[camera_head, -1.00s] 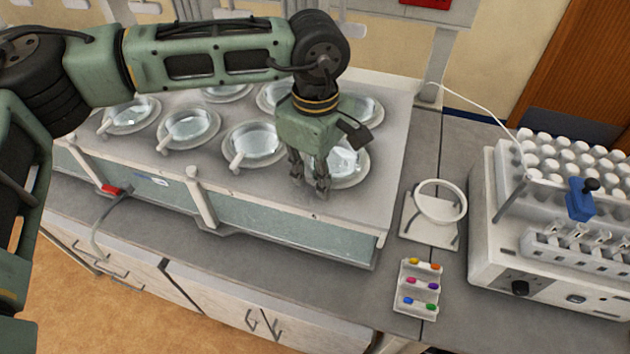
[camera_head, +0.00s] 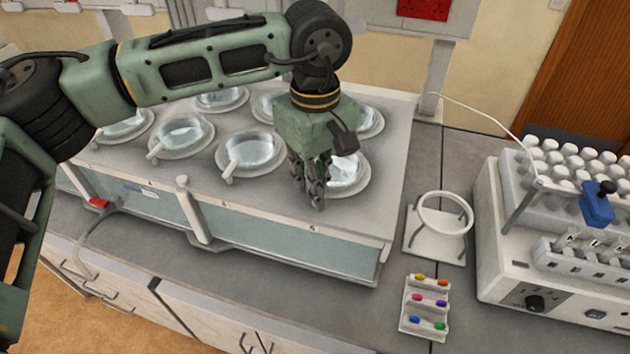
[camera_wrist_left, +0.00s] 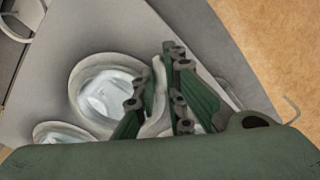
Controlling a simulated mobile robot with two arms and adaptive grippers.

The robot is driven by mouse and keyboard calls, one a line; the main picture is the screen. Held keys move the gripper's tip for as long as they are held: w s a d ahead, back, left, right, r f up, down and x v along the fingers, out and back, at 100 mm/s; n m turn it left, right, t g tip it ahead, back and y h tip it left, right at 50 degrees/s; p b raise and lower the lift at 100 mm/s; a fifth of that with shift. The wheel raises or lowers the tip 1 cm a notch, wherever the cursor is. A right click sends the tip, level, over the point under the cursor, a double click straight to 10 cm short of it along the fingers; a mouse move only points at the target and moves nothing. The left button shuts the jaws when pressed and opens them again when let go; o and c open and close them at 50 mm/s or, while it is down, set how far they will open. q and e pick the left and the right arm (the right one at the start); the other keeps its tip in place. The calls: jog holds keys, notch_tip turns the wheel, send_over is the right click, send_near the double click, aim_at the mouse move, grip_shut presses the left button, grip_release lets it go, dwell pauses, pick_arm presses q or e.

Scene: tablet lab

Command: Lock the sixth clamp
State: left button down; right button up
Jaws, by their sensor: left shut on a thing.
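The grey bath (camera_head: 374,219) holds several round glass vessels, each with a white ring clamp and a small handle. My left gripper (camera_head: 312,198) is over the front right clamp (camera_head: 364,187), at its front left side. In the left wrist view my left gripper (camera_wrist_left: 155,78) is shut on the white handle of this clamp (camera_wrist_left: 80,78), and part of the handle shows between the fingers. In the head view the fingers hide the handle. My right gripper is not in view.
A white ring stand (camera_head: 443,218) and a small rack of coloured pieces (camera_head: 423,305) stand on the bench to the right. Farther right is a white machine (camera_head: 535,265) with capped tubes and a blue part (camera_head: 598,205).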

pick_arm(q)
jog(key=c, duration=2.1)
grip_release()
